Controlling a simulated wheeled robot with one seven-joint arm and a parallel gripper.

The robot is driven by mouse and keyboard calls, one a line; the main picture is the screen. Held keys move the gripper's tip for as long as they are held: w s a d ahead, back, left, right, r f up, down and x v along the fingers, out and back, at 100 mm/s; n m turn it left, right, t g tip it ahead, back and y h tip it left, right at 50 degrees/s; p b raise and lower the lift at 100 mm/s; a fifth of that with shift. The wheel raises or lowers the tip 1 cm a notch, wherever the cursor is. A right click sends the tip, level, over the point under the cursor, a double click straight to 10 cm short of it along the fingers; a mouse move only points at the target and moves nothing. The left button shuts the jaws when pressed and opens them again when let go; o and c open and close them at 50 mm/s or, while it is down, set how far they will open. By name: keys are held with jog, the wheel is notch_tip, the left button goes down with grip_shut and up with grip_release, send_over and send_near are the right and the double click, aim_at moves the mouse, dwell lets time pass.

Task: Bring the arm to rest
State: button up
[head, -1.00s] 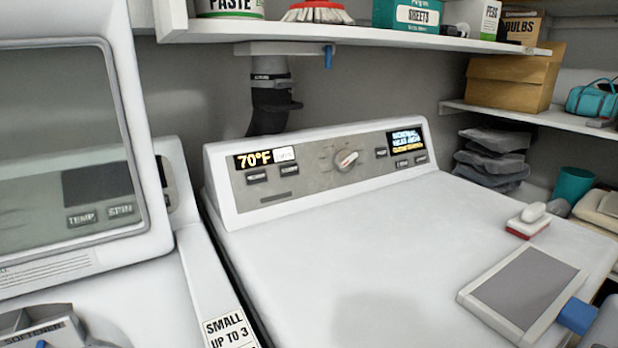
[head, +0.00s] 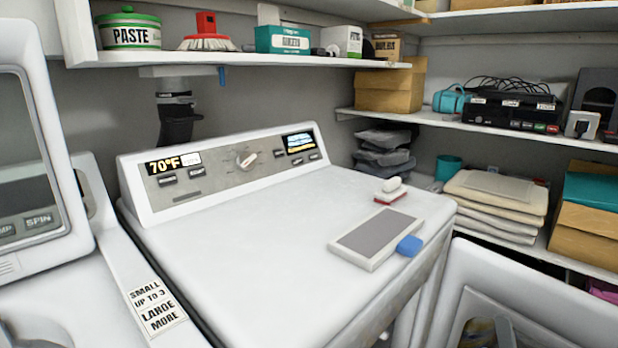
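My gripper is not in this head view, and no part of my arm can be made out, so whether it is open or shut is hidden. The view shows a white dryer (head: 270,250) with a control panel (head: 230,165) reading 70°F. On its top near the right edge lies a flat framed grey panel (head: 375,238) with a blue tab (head: 409,246). A small red and white brush (head: 390,190) lies behind it.
A white washer (head: 30,260) with its lid raised stands at left. An open white door (head: 530,300) juts out at lower right. Shelves (head: 450,120) hold boxes, a black device (head: 510,112) and folded cloths (head: 492,205). Much of the dryer top is clear.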

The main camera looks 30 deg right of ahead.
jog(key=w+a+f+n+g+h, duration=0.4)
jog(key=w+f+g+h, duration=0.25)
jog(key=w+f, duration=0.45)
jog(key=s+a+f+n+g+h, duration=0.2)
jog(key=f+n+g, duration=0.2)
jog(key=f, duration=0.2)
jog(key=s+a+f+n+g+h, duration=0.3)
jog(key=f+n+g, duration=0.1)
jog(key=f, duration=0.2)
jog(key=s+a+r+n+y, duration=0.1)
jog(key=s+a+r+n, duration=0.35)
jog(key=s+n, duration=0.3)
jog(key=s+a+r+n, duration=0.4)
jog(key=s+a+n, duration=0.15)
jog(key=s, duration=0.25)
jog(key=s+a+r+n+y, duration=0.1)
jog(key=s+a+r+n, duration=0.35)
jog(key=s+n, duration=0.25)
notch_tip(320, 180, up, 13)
jog(key=p, duration=1.3)
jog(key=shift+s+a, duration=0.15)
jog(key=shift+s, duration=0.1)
